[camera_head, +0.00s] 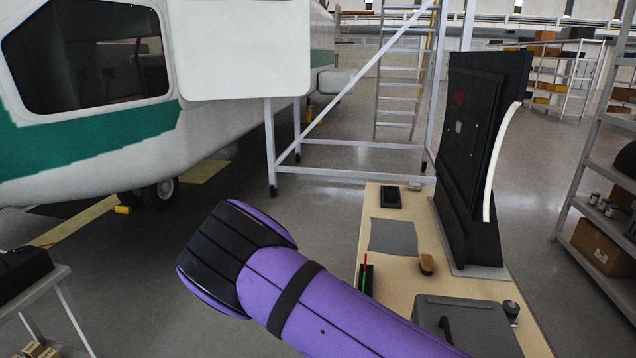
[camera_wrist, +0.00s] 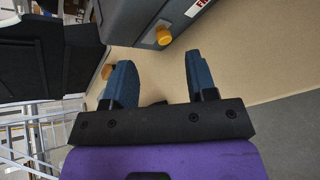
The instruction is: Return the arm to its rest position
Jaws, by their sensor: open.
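My gripper (camera_wrist: 160,78) shows in the wrist view, with its two blue fingers spread apart and nothing between them. Beyond the fingers is the tan top of a workbench (camera_wrist: 235,70). A grey case (camera_wrist: 185,18) with a yellow knob lies just past the fingertips, apart from them. My purple and black arm crosses the lower middle of the head view, bent out to the left of the workbench (camera_head: 382,270). The gripper itself is not visible in the head view.
On the bench stand a tall black panel (camera_head: 478,150), a grey toolbox (camera_head: 465,325), a wooden-backed brush (camera_head: 427,264) and a grey mat (camera_head: 393,237). The floor left of the bench is open.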

